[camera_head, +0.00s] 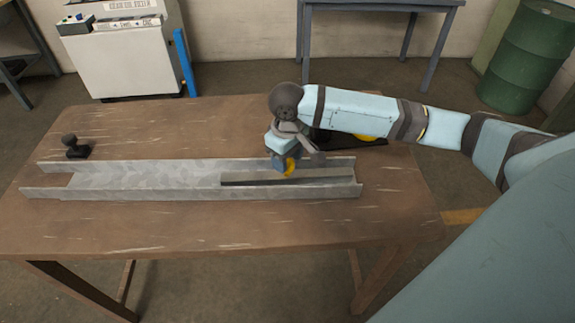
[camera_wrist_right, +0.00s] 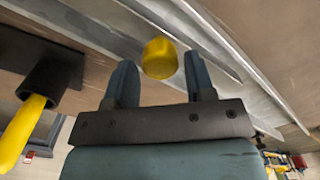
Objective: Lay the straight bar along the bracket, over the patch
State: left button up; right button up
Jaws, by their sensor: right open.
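A long grey metal bracket (camera_head: 130,192) with raised edges lies along the table. A straight bar-like metal strip (camera_head: 320,180) lies within its right part, with a dark band along it. I cannot tell a separate patch from the mottled metal. My right gripper (camera_head: 287,165) is over the right part of the bracket, fingers pointing down. In the right wrist view its fingers (camera_wrist_right: 160,88) are apart, with a yellow knob (camera_wrist_right: 159,57) in front of and between them. What the knob is fixed to is hidden. My left gripper is not in view.
A black plate (camera_head: 375,141) behind my right arm bears a yellow handle (camera_wrist_right: 22,130) in a black socket. A small black knobbed object (camera_head: 75,148) stands at the table's left. The table's (camera_head: 190,230) front strip is clear.

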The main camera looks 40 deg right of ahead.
notch_tip(320, 180, up, 9)
jog(key=shift+f, duration=0.2)
dwell(0.6)
